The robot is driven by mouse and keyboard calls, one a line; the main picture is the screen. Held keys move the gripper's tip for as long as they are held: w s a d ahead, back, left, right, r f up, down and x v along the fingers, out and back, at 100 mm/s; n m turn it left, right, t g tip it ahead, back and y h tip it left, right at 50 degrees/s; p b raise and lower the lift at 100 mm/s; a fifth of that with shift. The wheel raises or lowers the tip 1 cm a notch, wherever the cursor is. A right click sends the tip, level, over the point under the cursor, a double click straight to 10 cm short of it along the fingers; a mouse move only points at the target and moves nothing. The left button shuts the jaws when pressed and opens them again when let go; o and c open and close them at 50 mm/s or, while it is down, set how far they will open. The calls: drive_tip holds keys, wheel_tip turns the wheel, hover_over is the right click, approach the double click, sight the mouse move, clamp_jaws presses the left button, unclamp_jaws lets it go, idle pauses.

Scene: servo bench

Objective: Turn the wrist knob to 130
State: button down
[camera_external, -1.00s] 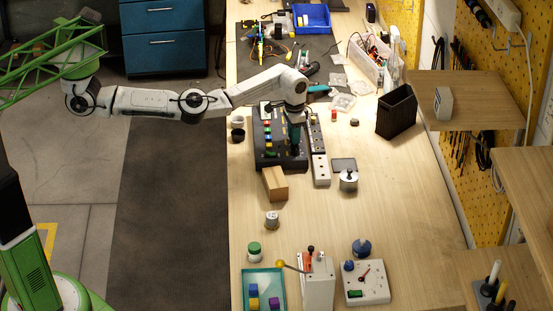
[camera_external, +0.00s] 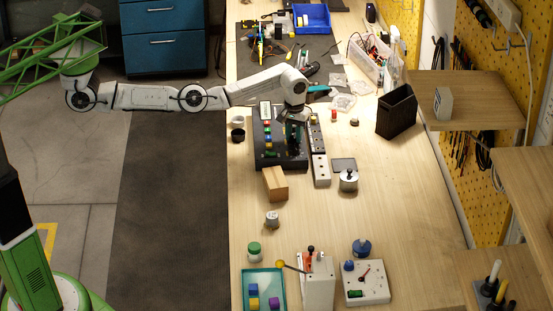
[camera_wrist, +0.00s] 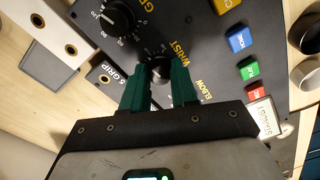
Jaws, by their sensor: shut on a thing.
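The dark servo panel (camera_external: 264,160) lies on the bench under my gripper (camera_external: 294,152). In the wrist view the panel (camera_wrist: 205,62) carries black knobs and colored buttons. The wrist knob (camera_wrist: 156,66) is a black knob beside the yellow word WRIST. My gripper (camera_wrist: 158,82) has its green fingers closed on this knob, one on each side. The fingers hide much of the knob, and its pointer and scale cannot be read. The grip knob (camera_wrist: 112,18), black with a white numbered scale, stands clear beside it.
A wooden block (camera_external: 275,184) stands at the panel's near edge. A pale strip with holes (camera_external: 320,169) and a metal weight (camera_external: 348,180) lie to the right. A black bin (camera_external: 397,112) stands further right.

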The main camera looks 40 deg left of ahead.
sight(294, 137)
drive_tip(key=shift+w+n, duration=0.1)
drive_tip(key=shift+n, duration=1.9)
drive_tip(key=c, duration=0.9)
unclamp_jaws()
drive_tip(key=shift+o, duration=0.2)
wheel_tip(294, 137, up, 11)
drive_tip(key=shift+b, duration=0.35)
drive_tip(key=shift+f, duration=0.1)
